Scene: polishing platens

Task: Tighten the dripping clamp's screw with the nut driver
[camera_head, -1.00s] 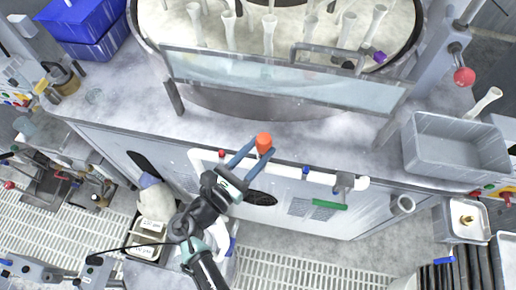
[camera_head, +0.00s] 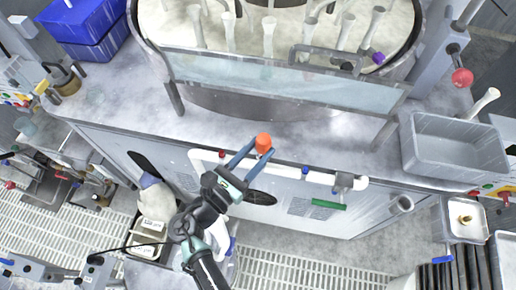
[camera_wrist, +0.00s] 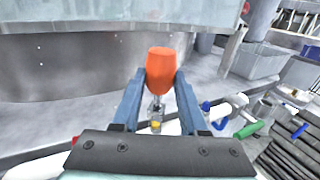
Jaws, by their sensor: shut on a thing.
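My gripper (camera_head: 261,149) is shut on an orange-handled tool, likely the nut driver (camera_head: 264,140), held in front of the machine's front edge. In the wrist view the orange handle (camera_wrist: 161,66) stands upright between the blue fingers, with a thin shaft and a yellow part showing below. A white pipe (camera_head: 325,178) runs along the machine's front panel, with a red fitting (camera_head: 221,154), a blue fitting (camera_head: 305,170) and a green-handled valve (camera_head: 328,204). I cannot make out the clamp's screw or any drip. The tool is apart from the pipe fittings.
A round basin (camera_head: 142,38) with white funnel-like pieces and a clear guard (camera_head: 290,83) stands behind. A grey bin (camera_head: 455,170) sits at right, a small tray (camera_head: 466,236) below it. Blue boxes (camera_head: 84,24) are at upper left. The ledge ahead is mostly clear.

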